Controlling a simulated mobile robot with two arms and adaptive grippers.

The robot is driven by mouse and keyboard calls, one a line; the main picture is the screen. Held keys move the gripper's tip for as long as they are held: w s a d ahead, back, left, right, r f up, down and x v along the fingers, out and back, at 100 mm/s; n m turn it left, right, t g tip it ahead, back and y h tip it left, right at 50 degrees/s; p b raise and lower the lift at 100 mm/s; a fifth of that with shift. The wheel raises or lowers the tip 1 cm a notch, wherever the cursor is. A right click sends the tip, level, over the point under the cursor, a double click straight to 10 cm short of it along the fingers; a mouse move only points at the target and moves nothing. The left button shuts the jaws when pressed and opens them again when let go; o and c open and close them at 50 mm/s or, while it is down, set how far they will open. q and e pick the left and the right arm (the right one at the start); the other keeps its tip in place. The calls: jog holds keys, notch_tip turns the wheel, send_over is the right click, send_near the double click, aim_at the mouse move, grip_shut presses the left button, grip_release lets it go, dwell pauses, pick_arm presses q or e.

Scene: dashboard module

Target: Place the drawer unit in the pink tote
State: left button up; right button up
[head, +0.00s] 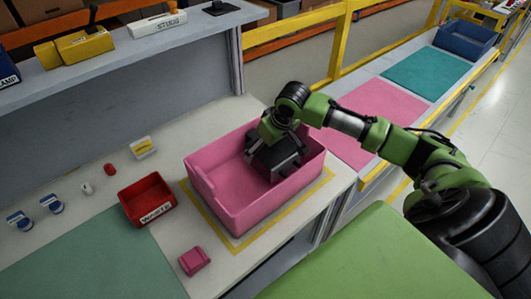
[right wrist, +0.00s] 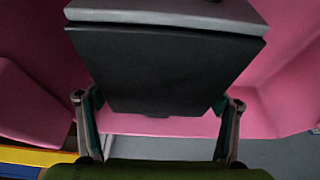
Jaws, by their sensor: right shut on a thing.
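The drawer unit (head: 277,158) is a dark grey and black box. In the head view it is at the far right part of the pink tote (head: 226,215), within the outline of its rim. I cannot tell whether it touches the tote's floor. My right gripper (head: 272,139) is shut on the drawer unit from above and partly covers it. In the right wrist view the drawer unit (right wrist: 160,65) sits between the fingers of my right gripper (right wrist: 157,122), with pink tote walls (right wrist: 285,75) around it. My left gripper is not in view.
The tote stands in a yellow outline on the bench. A red waste bin (head: 147,201) and a small pink box (head: 194,261) are near it. Small parts lie at the left, below a shelf (head: 120,60). A blue bin (head: 465,39) stands at the far right. The tote's near-left floor is clear.

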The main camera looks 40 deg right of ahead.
aim_at(276, 150)
jog(key=shift+f, duration=1.5)
jog(key=o, duration=1.4)
jog(key=shift+f, duration=0.15)
jog(key=v, duration=1.2)
jog(key=shift+b, duration=0.35)
